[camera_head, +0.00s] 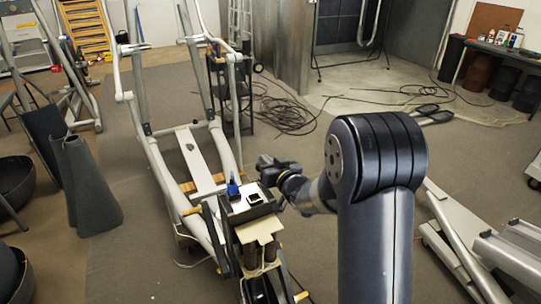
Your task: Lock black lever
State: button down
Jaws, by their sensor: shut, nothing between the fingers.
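The elliptical machine (203,160) stands left of centre, with its pale frame running away from me. At its near end a dark housing (247,210) bears a white plate with a small black part (254,198) and a blue part (233,189) on it. A long black bar (214,238) stands at the left side of this end. I cannot tell which black part is the lever or how it is set. My gripper (265,163) is just beyond the housing, small and dark. It looks shut and empty, and apart from the black bar.
Grey rolled sheets (85,185) stand at the left. Pale machine parts (510,250) lie at the lower right.

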jog(key=shift+f, duration=0.3)
notch_tip(320, 180, down, 3)
jog(key=b, duration=0.3)
jog(key=shift+b, duration=0.35)
